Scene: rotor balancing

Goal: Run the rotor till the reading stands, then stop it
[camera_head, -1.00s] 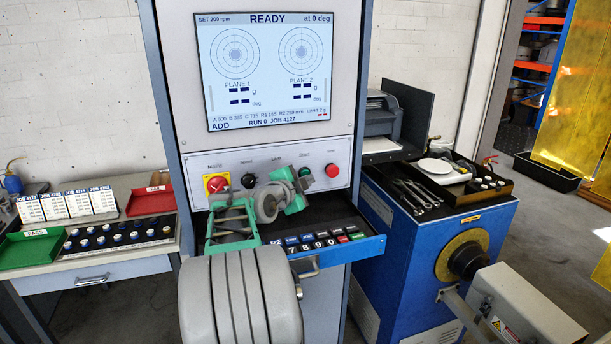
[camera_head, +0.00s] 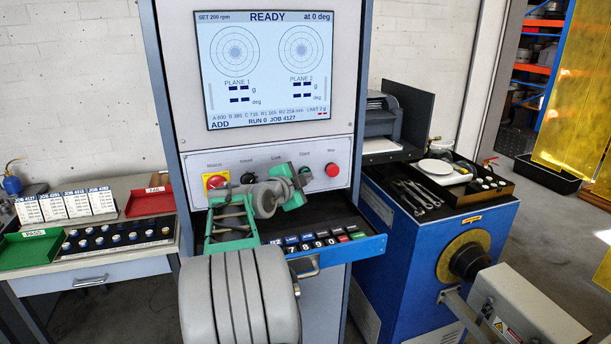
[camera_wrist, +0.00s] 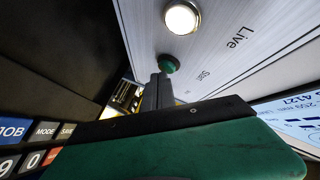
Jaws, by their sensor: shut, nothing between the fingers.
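The balancing machine's screen (camera_head: 265,65) reads READY, SET 200 rpm, at 0 deg, RUN 0 JOB 4127. Both plane readings show only dashes. The green Start button (camera_head: 305,171) sits on the panel below, left of the red Stop button (camera_head: 332,170). My gripper (camera_wrist: 158,88) is shut and empty, its fingertips close to the Start button (camera_wrist: 168,63) in the wrist view. I cannot tell whether they touch it. The rotor (camera_head: 469,261) seems to be the dark, brass-coloured part on the blue machine at right.
A red Mains switch (camera_head: 216,182) and black Speed knob (camera_head: 248,178) sit left on the panel. The Live lamp (camera_wrist: 182,17) glows white beside Start. A keypad drawer (camera_head: 325,245) juts out below my gripper. A side table (camera_head: 150,258) holds trays and job cards.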

